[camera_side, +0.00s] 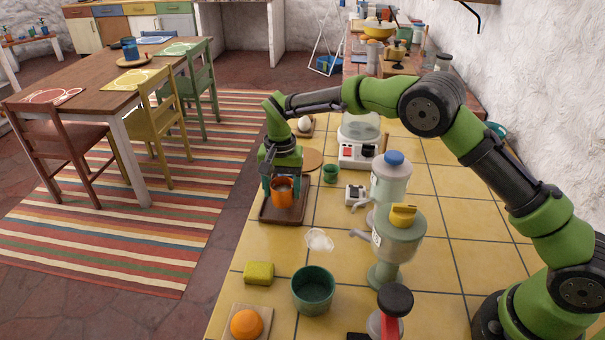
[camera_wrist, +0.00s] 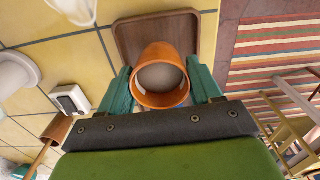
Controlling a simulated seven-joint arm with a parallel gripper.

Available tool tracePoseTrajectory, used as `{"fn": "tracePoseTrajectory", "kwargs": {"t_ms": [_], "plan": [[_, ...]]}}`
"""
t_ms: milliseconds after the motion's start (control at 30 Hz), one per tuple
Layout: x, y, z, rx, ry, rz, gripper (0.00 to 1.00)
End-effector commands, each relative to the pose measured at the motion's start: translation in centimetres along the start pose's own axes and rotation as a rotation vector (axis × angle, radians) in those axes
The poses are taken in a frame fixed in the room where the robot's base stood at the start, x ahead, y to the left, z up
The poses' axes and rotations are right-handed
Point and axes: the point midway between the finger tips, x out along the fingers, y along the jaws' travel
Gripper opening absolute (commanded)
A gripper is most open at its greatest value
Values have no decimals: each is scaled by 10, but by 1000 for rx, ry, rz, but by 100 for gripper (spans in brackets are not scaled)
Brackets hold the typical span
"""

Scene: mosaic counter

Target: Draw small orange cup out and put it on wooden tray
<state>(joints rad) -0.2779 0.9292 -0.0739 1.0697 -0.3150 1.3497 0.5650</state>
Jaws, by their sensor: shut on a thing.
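The small orange cup (camera_side: 282,192) is between the two teal fingers of my gripper (camera_side: 282,184), which is shut on it. In the wrist view the cup (camera_wrist: 163,75) shows its round mouth towards the camera, with something pale inside. The brown wooden tray (camera_side: 290,216) lies on the counter under the cup, near the left edge. In the wrist view the tray (camera_wrist: 130,40) shows beyond the cup. The cup looks roughly upright over the tray; I cannot tell whether its base touches.
A small green cup (camera_side: 330,173) and a small white device (camera_side: 355,194) stand right of the tray. A white patch (camera_side: 318,240), a yellow sponge (camera_side: 259,273) and a dark green bowl (camera_side: 313,290) are nearer the camera. Tall dispensers (camera_side: 398,245) stand to the right.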

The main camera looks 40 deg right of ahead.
Motion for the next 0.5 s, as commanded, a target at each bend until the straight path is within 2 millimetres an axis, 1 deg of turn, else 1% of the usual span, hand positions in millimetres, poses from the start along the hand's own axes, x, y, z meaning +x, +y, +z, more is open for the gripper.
{"fn": "tracePoseTrajectory", "kwargs": {"t_ms": [233,500], "plan": [[0,0,0,0,0,-1,28],[6,0,0,0,-1,0,28]]}}
